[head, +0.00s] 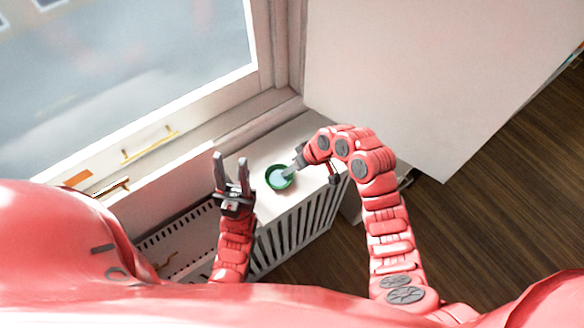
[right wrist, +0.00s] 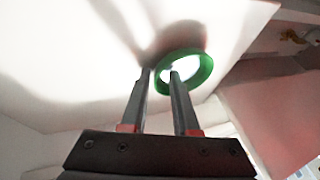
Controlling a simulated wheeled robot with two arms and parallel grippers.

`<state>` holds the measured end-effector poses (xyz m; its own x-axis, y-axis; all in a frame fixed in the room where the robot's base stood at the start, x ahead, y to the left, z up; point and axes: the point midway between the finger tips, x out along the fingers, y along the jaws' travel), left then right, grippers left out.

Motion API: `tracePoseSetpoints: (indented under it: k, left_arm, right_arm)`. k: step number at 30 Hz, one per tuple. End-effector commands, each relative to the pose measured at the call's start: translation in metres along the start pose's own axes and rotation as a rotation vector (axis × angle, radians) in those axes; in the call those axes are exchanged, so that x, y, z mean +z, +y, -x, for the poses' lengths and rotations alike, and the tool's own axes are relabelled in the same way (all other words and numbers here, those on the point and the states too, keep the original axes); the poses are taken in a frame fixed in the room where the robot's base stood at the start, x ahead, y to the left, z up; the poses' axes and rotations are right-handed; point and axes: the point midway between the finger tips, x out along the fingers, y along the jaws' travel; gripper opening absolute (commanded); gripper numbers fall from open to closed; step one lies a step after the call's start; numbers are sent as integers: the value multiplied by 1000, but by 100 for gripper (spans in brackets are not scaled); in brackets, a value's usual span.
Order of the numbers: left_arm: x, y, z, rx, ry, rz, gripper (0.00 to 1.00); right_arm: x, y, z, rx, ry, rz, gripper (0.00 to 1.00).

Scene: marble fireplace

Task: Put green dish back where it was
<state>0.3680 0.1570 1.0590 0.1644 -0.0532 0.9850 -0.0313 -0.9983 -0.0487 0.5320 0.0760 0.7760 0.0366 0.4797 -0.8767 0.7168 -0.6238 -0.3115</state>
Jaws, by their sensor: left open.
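The green dish (head: 270,183) is a small round bowl with a pale inside, at the white radiator-cover top by the window. In the right wrist view the dish (right wrist: 207,72) shows as a green ring. My right gripper (head: 294,172) is at the dish. In the right wrist view its fingertips (right wrist: 163,72) reach the near rim, one outside and one over the inside. A gap shows between the fingers, and I cannot tell whether they press on the rim. I cannot tell whether the dish touches the surface. My left gripper (head: 231,160) is open and empty, left of the dish.
The white cover top (head: 262,150) is bare around the dish, with a slatted front (head: 290,240) below. A window frame (head: 160,120) with brass handles stands at the left. A large white panel (head: 420,80) stands behind right. Dark wood floor (head: 500,190) lies right.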

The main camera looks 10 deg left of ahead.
Motion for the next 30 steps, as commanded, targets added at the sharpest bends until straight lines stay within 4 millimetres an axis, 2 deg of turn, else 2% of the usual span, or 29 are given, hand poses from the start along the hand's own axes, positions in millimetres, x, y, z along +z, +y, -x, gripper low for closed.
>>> tracePoseSetpoints:
  k: [12, 16, 20, 24, 30]
  left_arm:
    - [0, 0, 0, 0, 0, 0, 42]
    - [0, 0, -1, 0, 0, 0, 42]
    - [1, 0, 3, 0, 0, 0, 42]
    - [1, 0, 8, 0, 0, 0, 42]
    - [-1, 0, -6, 0, 0, 0, 42]
  right_arm:
    - [1, 2, 0, 5, -2, -3, 37]
    - [0, 2, 7, 5, -1, -3, 37]
    - [-1, 3, 29, 7, 6, -2, 37]
    - [-2, 3, 62, 8, 6, -1, 37]
    - [-2, 1, 105, 8, -1, -2, 37]
